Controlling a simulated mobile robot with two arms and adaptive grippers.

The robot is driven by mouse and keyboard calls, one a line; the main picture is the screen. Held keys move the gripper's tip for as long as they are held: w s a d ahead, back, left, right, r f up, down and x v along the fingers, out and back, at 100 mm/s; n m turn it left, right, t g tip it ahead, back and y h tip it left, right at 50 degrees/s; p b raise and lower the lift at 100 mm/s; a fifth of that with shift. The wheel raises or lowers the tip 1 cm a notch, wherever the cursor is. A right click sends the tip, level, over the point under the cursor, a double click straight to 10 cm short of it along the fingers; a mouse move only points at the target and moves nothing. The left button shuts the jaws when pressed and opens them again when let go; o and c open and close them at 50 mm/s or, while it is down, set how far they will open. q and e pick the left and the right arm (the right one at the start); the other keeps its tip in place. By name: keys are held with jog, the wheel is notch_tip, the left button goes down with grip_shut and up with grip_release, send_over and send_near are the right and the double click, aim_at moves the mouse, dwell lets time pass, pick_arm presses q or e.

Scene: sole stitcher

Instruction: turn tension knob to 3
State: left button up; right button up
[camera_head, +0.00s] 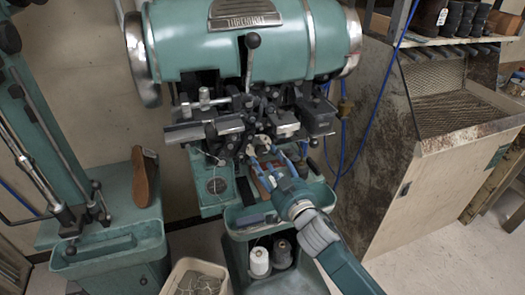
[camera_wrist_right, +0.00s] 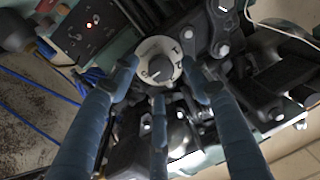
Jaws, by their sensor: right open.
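The sole stitcher (camera_head: 240,48) is a large green machine with dark metal works at its front. In the right wrist view, the tension knob (camera_wrist_right: 158,70) has a dark centre on a pale round dial with dark figures; I cannot read its setting surely. My right gripper (camera_head: 267,158) reaches up to the machine's front from the lower right. Its blue fingers are open and spread around the dial, with one to each side and one below it. I cannot tell whether any finger touches the knob. In the head view the knob cannot be made out. My left gripper is not in view.
A green tray sits low on the machine, with white and dark thread spools (camera_head: 259,262) below. A brown sole (camera_head: 144,177) stands on the green machine at left. Blue cables (camera_head: 372,110) hang between.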

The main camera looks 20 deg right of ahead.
aim_at(262, 154)
jog(key=w, duration=0.2)
jog(key=shift+w+a+r, duration=0.1)
jog(key=shift+w+a, duration=0.05)
jog(key=shift+w, duration=0.2)
jog(key=shift+w+a, duration=0.1)
jog(key=shift+w, duration=0.55)
jog(key=c, duration=1.1)
jog(key=shift+c, duration=0.2)
